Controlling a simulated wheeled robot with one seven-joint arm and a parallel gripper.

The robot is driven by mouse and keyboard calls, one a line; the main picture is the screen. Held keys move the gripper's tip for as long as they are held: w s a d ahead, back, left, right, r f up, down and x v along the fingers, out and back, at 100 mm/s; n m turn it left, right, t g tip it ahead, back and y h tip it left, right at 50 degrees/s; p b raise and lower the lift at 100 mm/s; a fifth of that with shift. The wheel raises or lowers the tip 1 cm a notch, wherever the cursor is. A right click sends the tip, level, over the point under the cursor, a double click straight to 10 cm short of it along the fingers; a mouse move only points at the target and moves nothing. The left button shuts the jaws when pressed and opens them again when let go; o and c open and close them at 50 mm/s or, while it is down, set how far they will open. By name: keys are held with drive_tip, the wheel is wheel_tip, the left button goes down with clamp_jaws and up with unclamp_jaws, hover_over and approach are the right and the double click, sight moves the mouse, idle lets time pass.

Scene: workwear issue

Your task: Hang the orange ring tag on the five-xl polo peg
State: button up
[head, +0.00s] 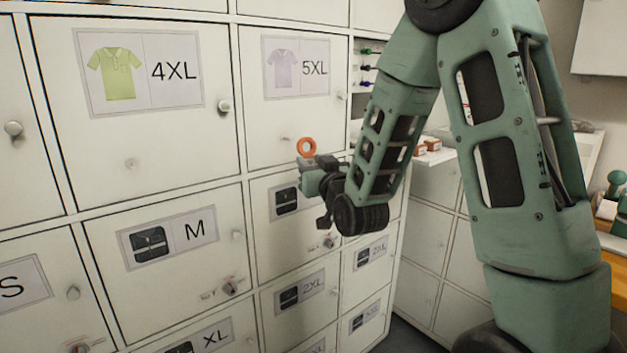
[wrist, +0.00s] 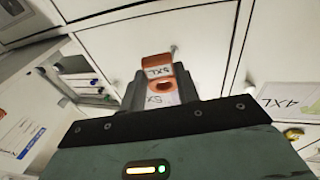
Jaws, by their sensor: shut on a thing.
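The orange ring tag (head: 307,146) stands up from the tips of my gripper (head: 307,163), in front of the lower part of the 5XL polo door (head: 265,120). In the wrist view the orange tag (wrist: 157,67) is held between the two dark fingers of my gripper (wrist: 160,90), which are shut on it. A short grey peg (wrist: 174,50) sticks out of the white door just beyond the tag, and the ring looks apart from it. The 5XL polo label (head: 297,65) is above the ring.
The 4XL polo door (head: 152,70), with a knob (head: 224,105) and a small peg (head: 130,163), is to the left. Lower doors have M (head: 170,243) and 2XL labels.

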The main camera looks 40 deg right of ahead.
drive_tip(key=shift+s+r+t, duration=0.3)
drive_tip(key=shift+r, duration=0.25)
drive_tip(key=shift+w, duration=0.15)
drive_tip(key=w, duration=0.5)
drive_tip(key=w+f+p, duration=0.1)
drive_tip(key=w, duration=0.2)
drive_tip(key=shift+w+f, duration=0.1)
drive_tip(key=shift+w, duration=0.2)
idle(0.4)
idle(0.5)
drive_tip(key=o, duration=1)
drive_tip(key=shift+o, duration=0.2)
drive_tip(key=shift+a, duration=0.1)
